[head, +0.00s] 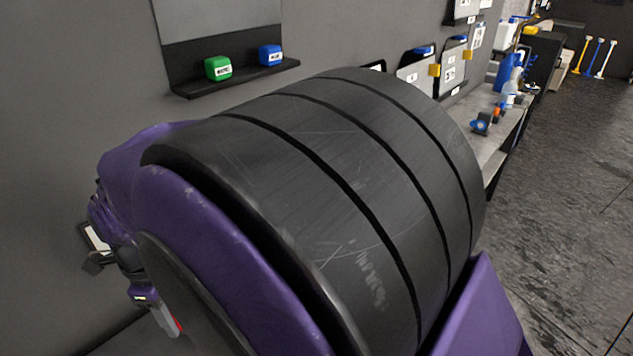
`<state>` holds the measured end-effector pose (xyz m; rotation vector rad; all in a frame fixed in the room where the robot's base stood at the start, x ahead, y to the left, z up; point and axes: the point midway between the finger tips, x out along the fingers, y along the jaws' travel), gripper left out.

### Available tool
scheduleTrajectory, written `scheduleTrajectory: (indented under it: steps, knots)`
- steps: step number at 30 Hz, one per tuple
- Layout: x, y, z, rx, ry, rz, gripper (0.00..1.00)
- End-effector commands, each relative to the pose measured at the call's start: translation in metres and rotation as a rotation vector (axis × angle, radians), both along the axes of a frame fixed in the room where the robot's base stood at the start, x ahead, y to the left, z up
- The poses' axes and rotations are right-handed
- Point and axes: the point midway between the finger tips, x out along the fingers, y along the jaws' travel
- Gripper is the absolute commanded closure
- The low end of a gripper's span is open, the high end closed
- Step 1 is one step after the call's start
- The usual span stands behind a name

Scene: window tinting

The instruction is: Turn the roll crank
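I cannot make out the roll crank or a film roll; my own large purple and black arm link fills the middle of the head view and hides much behind it. At the left edge of that link, what looks like my gripper (156,309) shows as a small dark and pale grey part with a red mark, pointing down. Its fingers are too small and too covered to tell open from shut. Just left of it, a small dark piece with a white face (95,240) sits near the grey wall; I cannot tell what it is.
A wall shelf (235,80) holds a green box (218,68) and a blue box (270,54). A workbench (491,160) along the wall at right carries bottles and tools. Long-handled tools (594,57) lean at the back. The dark floor (570,190) at right is clear.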

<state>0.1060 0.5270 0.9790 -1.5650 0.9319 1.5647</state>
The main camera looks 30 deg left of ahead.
Motion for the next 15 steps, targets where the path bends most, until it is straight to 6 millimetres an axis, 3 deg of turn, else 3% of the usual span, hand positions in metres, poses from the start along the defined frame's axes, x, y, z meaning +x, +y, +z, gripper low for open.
scheduleTrajectory:
  steps: [11, 12, 15]
  knots:
    - [0.0010, 0.0007, 0.0013, 0.003, -0.001, -0.004, 1.00]
    - [0.0010, 0.0007, 0.0012, 0.003, -0.001, -0.004, 0.57]
    - [0.0009, 0.0005, 0.0010, 0.002, -0.001, -0.004, 0.39]
